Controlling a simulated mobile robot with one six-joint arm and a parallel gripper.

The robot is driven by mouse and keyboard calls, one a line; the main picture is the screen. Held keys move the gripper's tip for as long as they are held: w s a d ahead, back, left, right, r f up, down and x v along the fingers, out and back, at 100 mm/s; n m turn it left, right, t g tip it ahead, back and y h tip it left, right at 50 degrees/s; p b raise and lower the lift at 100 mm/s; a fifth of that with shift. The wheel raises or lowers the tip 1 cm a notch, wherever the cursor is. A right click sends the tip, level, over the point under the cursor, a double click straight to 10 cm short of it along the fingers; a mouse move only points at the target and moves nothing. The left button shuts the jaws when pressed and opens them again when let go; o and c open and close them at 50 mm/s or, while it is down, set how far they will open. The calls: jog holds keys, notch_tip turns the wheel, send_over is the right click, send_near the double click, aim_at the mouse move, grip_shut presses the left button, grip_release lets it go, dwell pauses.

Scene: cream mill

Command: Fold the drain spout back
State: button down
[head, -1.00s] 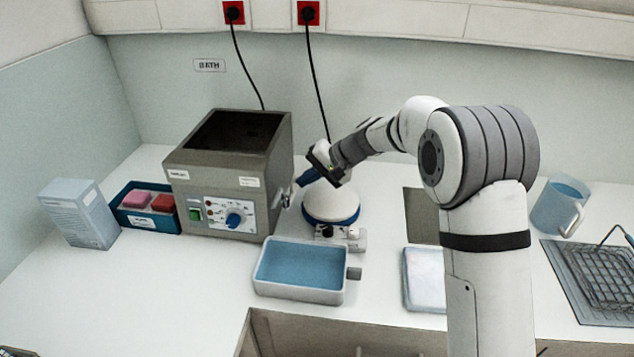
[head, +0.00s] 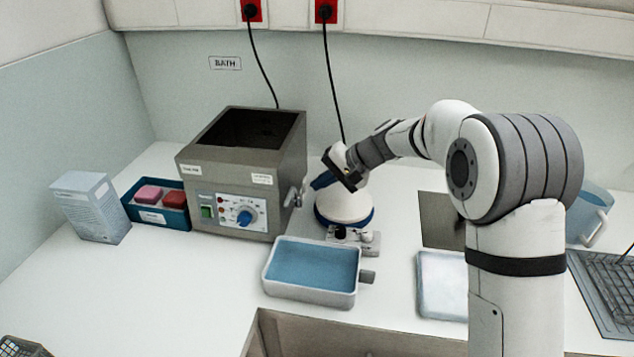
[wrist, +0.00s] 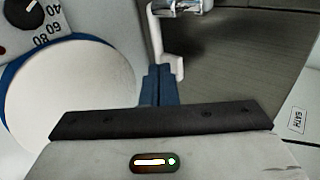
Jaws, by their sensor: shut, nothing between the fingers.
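The grey bath (head: 242,160) stands at the back left of the counter. Its metal drain spout (head: 297,194) is on the right side wall, low near the front corner. In the wrist view a pale, bent spout part (wrist: 157,40) hangs down beside the bath's grey wall (wrist: 235,60), with a shiny fitting at its top. My gripper (head: 320,182) is just right of the spout, with its blue fingers together and empty. In the wrist view the fingertips (wrist: 157,70) lie close to the spout's lower end; I cannot tell whether they touch.
A round white-topped hotplate (head: 345,205) stands beneath and right of my gripper. A blue-filled tray (head: 312,297) sits in front of the bath. A blue bin (head: 160,222) with pink and red blocks and a box (head: 92,208) stand left. Power cords hang behind.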

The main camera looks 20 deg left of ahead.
jog(key=d+b, duration=0.1)
jog(key=d, duration=0.1)
jog(key=w+d, duration=0.1)
jog(key=d, duration=0.1)
jog(key=shift+w+d+r+b, duration=0.1)
jog(key=shift+d+r+b, duration=0.1)
jog(key=shift+d+b, duration=0.15)
jog(key=v, duration=0.8)
jog(key=s+d+m+t+h, duration=0.1)
jog(key=s+d+h, duration=0.1)
jog(key=s+d, duration=0.5)
jog(key=s+d+t+h, duration=0.15)
jog(key=s+d, duration=0.25)
jog(key=d, duration=0.5)
jog(key=s+d+f+h, duration=0.2)
jog(key=s+d+h, duration=0.1)
jog(key=s+d, duration=0.4)
jog(key=s+d+f+t+h, duration=0.1)
jog(key=s+d+f+h, duration=0.2)
jog(key=s+d, duration=0.4)
jog(key=s, duration=0.2)
jog(key=shift+s, duration=0.3)
jog(key=shift+f, duration=0.1)
